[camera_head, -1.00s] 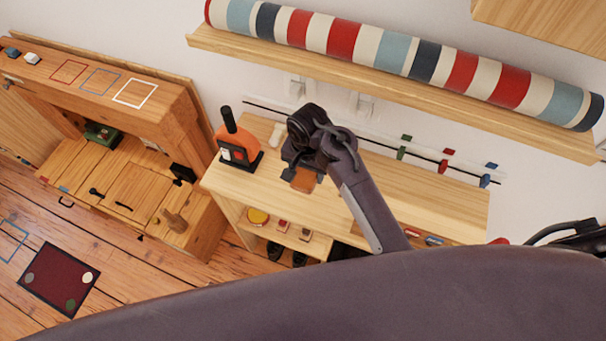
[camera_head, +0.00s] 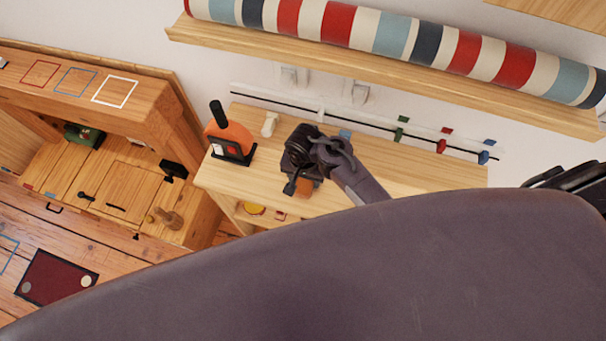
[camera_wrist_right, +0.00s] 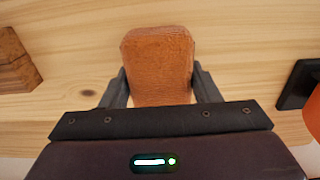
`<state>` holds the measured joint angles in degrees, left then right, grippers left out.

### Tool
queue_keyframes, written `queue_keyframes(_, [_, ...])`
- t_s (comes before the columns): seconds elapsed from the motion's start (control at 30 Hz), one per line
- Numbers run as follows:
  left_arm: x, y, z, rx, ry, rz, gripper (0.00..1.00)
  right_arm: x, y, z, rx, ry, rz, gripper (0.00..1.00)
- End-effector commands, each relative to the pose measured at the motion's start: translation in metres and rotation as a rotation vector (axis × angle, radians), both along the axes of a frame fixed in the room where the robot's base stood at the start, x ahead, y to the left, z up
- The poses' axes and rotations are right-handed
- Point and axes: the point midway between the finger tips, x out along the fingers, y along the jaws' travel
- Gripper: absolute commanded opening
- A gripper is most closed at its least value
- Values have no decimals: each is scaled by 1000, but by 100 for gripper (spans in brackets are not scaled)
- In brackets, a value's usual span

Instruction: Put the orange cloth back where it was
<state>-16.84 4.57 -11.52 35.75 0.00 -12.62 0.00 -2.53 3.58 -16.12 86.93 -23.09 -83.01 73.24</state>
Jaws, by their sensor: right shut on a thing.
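The orange cloth (camera_head: 304,187) shows as a small orange-brown piece at my right gripper, over the light wooden shelf unit (camera_head: 400,165). My right gripper (camera_head: 301,184) is shut on it. In the right wrist view the cloth (camera_wrist_right: 159,65) sits between the two dark fingers (camera_wrist_right: 160,88), with wood grain behind it. I cannot tell whether the cloth touches the shelf top. My left gripper is not in view.
A rail with coloured hooks (camera_head: 441,146) runs along the wall. A striped roll (camera_head: 390,35) lies on the upper shelf.

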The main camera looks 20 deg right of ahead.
Motion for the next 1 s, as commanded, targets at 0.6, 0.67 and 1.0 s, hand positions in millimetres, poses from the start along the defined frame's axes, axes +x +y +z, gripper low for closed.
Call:
queue_keyframes(0.6, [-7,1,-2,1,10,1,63,1,1,6,2,-4,0,78])
queue_keyframes(0.67, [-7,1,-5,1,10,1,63,1,2,13,3,-4,-1,78])
queue_keyframes(1.0, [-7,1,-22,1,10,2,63,1,1,82,3,-6,-2,78])
